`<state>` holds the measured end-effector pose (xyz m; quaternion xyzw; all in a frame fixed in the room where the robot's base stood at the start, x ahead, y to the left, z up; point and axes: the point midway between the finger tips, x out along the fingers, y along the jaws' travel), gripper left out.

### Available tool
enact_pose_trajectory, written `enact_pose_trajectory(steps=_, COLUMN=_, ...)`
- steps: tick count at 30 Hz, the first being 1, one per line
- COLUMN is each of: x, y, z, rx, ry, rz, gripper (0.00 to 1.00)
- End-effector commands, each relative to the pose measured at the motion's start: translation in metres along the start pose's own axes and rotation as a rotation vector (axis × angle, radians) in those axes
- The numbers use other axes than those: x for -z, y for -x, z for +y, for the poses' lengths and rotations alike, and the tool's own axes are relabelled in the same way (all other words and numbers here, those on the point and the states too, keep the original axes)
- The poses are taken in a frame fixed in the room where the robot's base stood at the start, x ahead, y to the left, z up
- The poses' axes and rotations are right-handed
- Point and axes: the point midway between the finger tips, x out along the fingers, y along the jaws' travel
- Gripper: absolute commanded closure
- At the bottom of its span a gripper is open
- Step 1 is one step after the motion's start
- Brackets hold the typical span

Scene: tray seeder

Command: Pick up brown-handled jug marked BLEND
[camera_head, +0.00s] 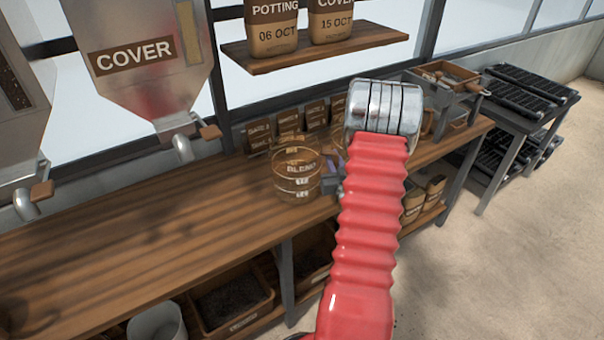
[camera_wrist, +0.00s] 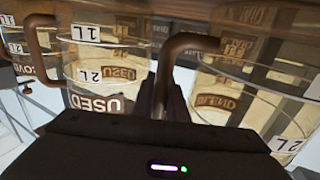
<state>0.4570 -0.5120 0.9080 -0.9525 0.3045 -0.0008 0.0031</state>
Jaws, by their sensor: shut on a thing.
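The clear jug marked BLEND (camera_head: 297,180) is at the workbench's front part in the head view, left of my red arm. In the wrist view the BLEND jug (camera_wrist: 225,85) fills the right side, and its brown handle (camera_wrist: 180,45) runs down between my dark fingers. My gripper (camera_wrist: 163,100) is shut on that handle. In the head view my gripper (camera_head: 330,178) shows only as dark parts beside the jug, mostly hidden by my arm. The jug looks roughly upright; I cannot tell whether its base touches the bench.
A clear jug marked USED (camera_wrist: 100,78) stands close by in the wrist view. The COVER hopper (camera_head: 140,60) hangs at left, and a shelf (camera_head: 310,48) holds bags. The wooden bench (camera_head: 130,235) is clear at left.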

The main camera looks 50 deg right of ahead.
Motion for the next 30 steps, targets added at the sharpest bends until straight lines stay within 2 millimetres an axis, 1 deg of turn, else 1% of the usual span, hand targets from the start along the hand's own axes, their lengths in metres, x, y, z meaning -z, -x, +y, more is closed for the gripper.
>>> enact_pose_trajectory(steps=13, x=0.001, y=0.0, z=0.0, rx=0.0, ry=0.0, rz=0.001, gripper=1.0)
enact_pose_trajectory(steps=17, x=0.004, y=0.0, z=0.0, rx=0.0, ry=0.0, rz=0.002, gripper=1.0)
enact_pose_trajectory(steps=23, x=0.019, y=0.0, z=0.0, rx=0.0, ry=0.002, rz=0.004, gripper=1.0)
enact_pose_trajectory(steps=30, x=0.052, y=0.0, z=0.0, rx=0.0, ry=0.002, rz=0.005, gripper=1.0)
